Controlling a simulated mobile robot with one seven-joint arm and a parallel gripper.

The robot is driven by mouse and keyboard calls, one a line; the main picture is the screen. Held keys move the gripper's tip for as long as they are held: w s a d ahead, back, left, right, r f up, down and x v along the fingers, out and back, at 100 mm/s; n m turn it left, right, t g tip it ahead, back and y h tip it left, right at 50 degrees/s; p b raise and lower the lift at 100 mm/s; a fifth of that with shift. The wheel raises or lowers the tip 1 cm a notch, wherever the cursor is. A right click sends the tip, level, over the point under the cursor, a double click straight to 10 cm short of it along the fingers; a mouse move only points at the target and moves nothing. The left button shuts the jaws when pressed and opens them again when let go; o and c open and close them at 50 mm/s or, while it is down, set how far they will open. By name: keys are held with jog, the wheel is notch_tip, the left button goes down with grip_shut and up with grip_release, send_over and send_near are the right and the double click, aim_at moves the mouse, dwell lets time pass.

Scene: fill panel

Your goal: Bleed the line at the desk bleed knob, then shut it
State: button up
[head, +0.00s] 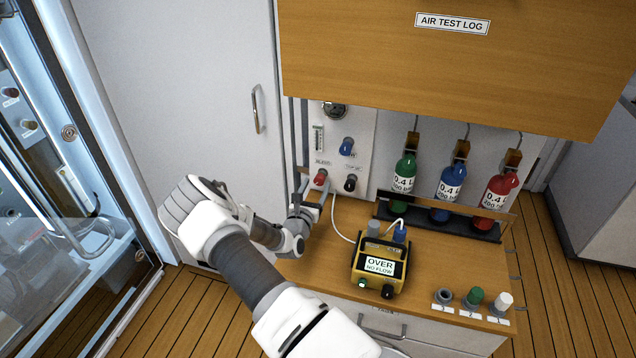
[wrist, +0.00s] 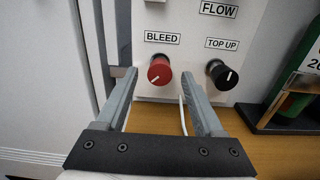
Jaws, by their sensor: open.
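The red bleed knob (wrist: 160,71) sits on the white panel under a BLEED label, with its white pointer line slanting to lower left. It also shows in the head view (head: 320,177). My gripper (wrist: 160,85) is open, its two grey fingers on either side of the knob in the wrist view. I cannot tell whether they touch it. In the head view my gripper (head: 320,190) is just below the knob at the panel. The yellow meter (head: 379,266) on the desk reads "OVER" and "NO FLOW".
The black TOP UP knob (wrist: 222,75) is close to the right of the bleed knob. A blue knob (head: 347,146) sits above. Green (head: 404,174), blue (head: 451,186) and red (head: 497,197) bottles stand in a rack at right. A wooden cabinet (head: 450,60) overhangs the panel.

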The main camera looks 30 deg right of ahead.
aim_at(320, 179)
jog(key=shift+x, duration=1.25)
grip_shut()
